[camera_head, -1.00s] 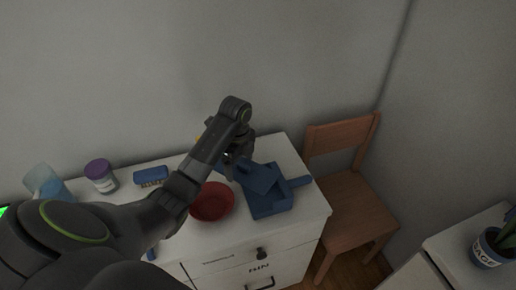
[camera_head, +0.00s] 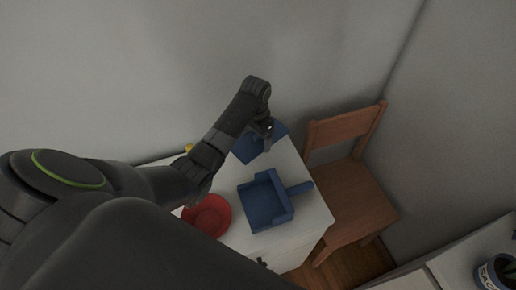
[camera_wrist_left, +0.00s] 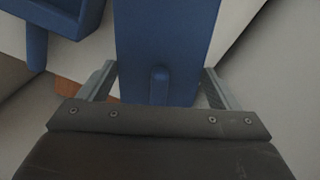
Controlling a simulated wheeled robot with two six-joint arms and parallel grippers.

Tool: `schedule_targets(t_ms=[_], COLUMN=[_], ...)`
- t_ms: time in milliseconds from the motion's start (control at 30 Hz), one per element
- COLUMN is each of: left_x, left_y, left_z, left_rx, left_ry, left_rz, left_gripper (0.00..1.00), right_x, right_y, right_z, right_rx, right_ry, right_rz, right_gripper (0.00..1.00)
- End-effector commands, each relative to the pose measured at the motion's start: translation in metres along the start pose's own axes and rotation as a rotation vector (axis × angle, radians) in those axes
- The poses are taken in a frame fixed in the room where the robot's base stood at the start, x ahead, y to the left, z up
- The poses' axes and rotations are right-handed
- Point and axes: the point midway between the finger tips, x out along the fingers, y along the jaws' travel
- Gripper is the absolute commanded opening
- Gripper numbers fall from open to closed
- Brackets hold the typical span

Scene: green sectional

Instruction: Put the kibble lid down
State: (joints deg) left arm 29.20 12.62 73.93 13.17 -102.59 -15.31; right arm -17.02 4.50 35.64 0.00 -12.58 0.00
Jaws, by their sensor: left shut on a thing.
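The kibble lid is a flat blue panel (camera_head: 249,148) at the back right of the white cabinet top in the head view, beside the wall. It fills the upper middle of the left wrist view (camera_wrist_left: 165,35), with a small raised knob between the fingers. My left gripper (camera_head: 266,130) is shut on the lid from above; its fingers flank the knob in the wrist view (camera_wrist_left: 160,80). My arm hides part of the lid. I cannot tell whether the lid touches the cabinet top. My right gripper is not in view.
An open blue pan with a handle (camera_head: 285,217) sits on the cabinet top (camera_head: 312,222), in front of the lid. A red bowl (camera_head: 208,216) stands left of it. A wooden chair (camera_head: 350,195) stands to the right. My arm covers the cabinet's left side.

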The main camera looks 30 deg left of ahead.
Motion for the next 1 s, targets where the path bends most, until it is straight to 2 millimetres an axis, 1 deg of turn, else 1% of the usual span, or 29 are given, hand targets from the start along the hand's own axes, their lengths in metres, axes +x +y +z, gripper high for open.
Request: schedule_targets(t_ms=[33,100,200,367,633,767,1000], left_x=[0.01,0.022,0.036,0.047,0.079,0.085,0.086], left_y=[0.001,0.001,0.001,0.0,0.001,0.001,0.0], left_z=[0.002,0.002,0.002,0.001,0.001,0.001,0.001], left_rx=[-0.002,0.0,0.002,0.002,0.003,0.004,0.004], left_ry=[-0.006,-0.006,-0.004,-0.003,-0.003,-0.001,-0.001], left_rz=[0.003,0.003,0.002,0.002,0.001,0.0,0.0], left_gripper=[0.62,0.62,0.62,0.62,0.62,0.62,0.62], right_x=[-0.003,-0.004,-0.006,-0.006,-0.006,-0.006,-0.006], right_y=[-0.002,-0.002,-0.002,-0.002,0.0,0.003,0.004], right_z=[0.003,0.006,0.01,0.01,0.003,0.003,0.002], right_rx=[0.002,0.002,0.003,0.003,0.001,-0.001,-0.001], right_ry=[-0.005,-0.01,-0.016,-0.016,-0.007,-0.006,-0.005], right_rz=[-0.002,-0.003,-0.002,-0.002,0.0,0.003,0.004], right_gripper=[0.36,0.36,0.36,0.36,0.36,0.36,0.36])
